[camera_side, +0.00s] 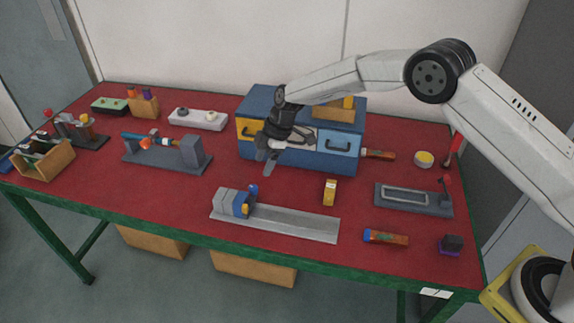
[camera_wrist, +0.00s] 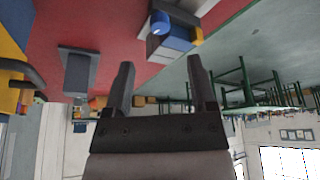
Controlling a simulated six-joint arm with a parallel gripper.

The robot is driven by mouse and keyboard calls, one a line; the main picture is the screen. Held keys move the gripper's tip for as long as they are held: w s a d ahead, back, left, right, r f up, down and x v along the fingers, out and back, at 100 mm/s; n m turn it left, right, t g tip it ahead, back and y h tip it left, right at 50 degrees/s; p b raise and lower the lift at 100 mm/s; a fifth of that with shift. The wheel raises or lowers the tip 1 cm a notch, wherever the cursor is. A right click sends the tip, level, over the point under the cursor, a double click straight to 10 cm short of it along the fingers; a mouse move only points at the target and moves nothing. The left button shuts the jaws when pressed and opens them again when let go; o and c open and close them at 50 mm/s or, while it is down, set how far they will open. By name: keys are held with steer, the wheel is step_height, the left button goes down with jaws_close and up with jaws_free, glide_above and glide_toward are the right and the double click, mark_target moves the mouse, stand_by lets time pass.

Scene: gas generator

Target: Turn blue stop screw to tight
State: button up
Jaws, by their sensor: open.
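A grey rail (camera_side: 285,224) lies near the table's front edge. On its left end sits a grey block with a blue and yellow carriage (camera_side: 240,205). A small blue screw (camera_side: 253,190) stands up at the carriage, and I take it for the stop screw. In the wrist view a blue round knob (camera_wrist: 159,24) with a light mark shows beside the blue block (camera_wrist: 174,43), beyond my fingers. My gripper (camera_side: 266,160) is open and empty. It hangs in front of the blue drawer cabinet, above and behind the carriage, apart from the screw.
The blue cabinet (camera_side: 304,157) with yellow and light-blue drawers stands close behind my gripper. A yellow block (camera_side: 330,192) stands right of the carriage. A grey fixture (camera_side: 168,155) with an orange part is at left, a grey tray (camera_side: 413,199) at right.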

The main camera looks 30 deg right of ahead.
mark_target(254, 187)
steer(key=shift+f, duration=0.15)
stand_by(0.3)
steer(key=shift+x, duration=3.75)
jaws_close()
